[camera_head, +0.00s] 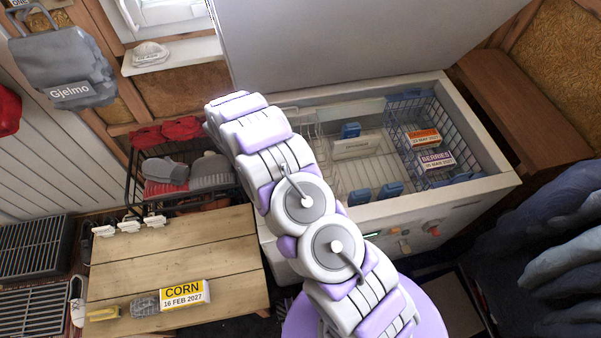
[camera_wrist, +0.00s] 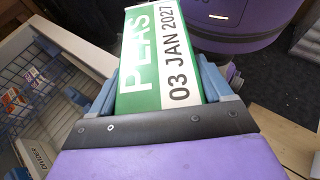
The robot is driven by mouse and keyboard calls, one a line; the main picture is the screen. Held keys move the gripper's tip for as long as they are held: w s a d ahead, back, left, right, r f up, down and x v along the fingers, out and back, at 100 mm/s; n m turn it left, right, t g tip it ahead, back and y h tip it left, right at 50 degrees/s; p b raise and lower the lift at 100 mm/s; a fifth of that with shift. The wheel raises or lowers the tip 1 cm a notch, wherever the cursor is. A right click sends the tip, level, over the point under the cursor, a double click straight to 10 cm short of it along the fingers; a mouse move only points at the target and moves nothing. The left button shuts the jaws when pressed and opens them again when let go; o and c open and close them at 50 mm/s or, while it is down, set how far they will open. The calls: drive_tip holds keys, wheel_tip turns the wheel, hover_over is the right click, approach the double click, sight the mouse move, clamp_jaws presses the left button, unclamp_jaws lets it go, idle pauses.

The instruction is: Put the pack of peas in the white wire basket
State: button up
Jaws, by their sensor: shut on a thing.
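The pack of peas (camera_wrist: 150,60) is green and white, with "PEAS" and "03 JAN 2027" on its face. My gripper (camera_wrist: 163,82) is shut on it, with a blue-grey finger on each side in the wrist view. In the head view the peas and gripper do not show; my arm reaches up across the middle. White wirework (camera_head: 375,172), apparently the white wire basket, shows in the open chest freezer, partly hidden by my arm. Blue pieces sit around it.
A dark blue wire basket (camera_head: 447,115) at the freezer's right holds carrots (camera_head: 424,138) and berries (camera_head: 437,159). A pack of corn (camera_head: 184,295) and a brush (camera_head: 146,306) lie on the wooden table (camera_head: 170,255). The raised freezer lid (camera_head: 330,45) stands behind.

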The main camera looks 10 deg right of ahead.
drive_tip(key=s+a+r+m+g+y+p, duration=0.2)
drive_tip(key=s+a+m+y, duration=0.1)
drive_tip(key=a+m+y, duration=1.1)
drive_tip(key=w+a+r+m+t+y+p, duration=0.25)
drive_tip(key=w+a+m+t+y, duration=0.5)
drive_tip(key=w+m+t, duration=0.4)
drive_tip(key=w+d+f+m+t+h+p, duration=0.1)
drive_tip(key=w+d+f+m+t+h, duration=0.3)
drive_tip(key=w+d+m+t, duration=0.55)
drive_tip(key=w+d+f+m+t+h+p, duration=0.1)
drive_tip(key=w+d+f+m+t+h, duration=0.35)
drive_tip(key=d, duration=0.75)
wheel_tip(320, 180, down, 11)
drive_tip(key=w+y+b, duration=0.1)
drive_tip(key=b, duration=0.1)
drive_tip(key=shift+w+d+r+b, duration=0.15)
drive_tip(key=shift+w+d+b, duration=0.15)
drive_tip(key=shift+d, duration=0.1)
